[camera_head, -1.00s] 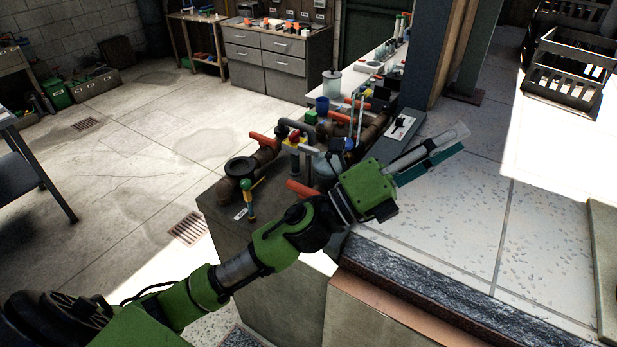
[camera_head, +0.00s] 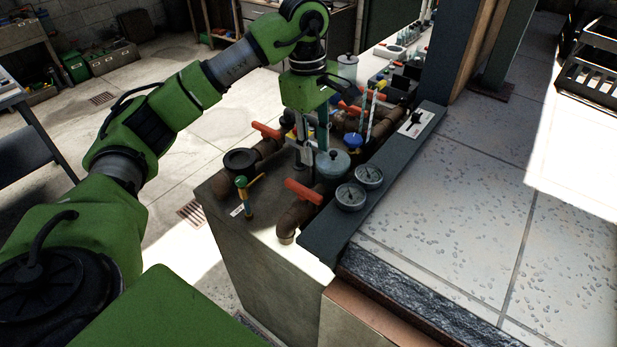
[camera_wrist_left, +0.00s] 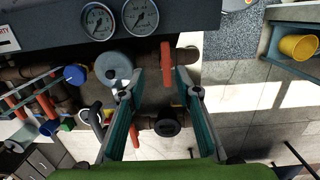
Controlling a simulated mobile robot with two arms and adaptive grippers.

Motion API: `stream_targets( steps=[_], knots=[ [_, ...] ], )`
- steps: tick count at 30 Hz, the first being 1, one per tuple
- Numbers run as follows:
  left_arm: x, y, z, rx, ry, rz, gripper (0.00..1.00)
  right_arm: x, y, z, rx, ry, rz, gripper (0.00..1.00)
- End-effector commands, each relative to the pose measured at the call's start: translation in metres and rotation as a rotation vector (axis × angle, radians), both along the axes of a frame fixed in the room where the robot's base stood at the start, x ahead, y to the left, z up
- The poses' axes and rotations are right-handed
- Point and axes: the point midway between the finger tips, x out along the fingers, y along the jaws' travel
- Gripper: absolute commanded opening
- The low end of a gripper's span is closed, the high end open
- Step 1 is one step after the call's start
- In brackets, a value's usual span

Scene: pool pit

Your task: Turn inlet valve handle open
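My left gripper (camera_head: 311,154) points down over the pipework, and its open fingers also show in the left wrist view (camera_wrist_left: 160,94). Several orange-red lever handles are on the brown pipes; no label tells me which is the inlet one. A near handle (camera_head: 303,191) lies beside the gauges; in the wrist view it shows beyond the fingertips (camera_wrist_left: 165,65). Another handle (camera_head: 266,130) is left of the gripper and appears between the fingers in the wrist view (camera_wrist_left: 138,130). I cannot tell whether any finger touches a handle. My right gripper is not in view.
Two round gauges (camera_head: 360,186) stand on a dark ledge at the pipes' right. A grey-blue domed vessel (camera_head: 332,165), a black flange (camera_head: 240,161) and a green-topped yellow-handled valve (camera_head: 246,190) crowd the pipes. A yellow bucket (camera_wrist_left: 298,46) is off to the side.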

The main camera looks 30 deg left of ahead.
Motion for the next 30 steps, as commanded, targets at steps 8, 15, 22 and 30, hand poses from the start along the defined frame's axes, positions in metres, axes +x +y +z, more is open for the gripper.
stream_targets(
  steps=[8,15,22,30],
  knots=[
    [-0.006,0.030,0.002,0.085,0.028,0.018,0.31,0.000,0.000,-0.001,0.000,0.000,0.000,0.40],
    [-0.007,0.028,-0.029,0.081,0.031,0.015,0.31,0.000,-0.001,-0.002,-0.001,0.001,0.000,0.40],
    [-0.007,0.028,-0.063,0.081,0.031,0.017,0.31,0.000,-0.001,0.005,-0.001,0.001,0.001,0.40],
    [-0.008,0.028,-0.108,0.081,0.030,0.017,0.31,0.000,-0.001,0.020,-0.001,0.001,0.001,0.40]
  ],
)
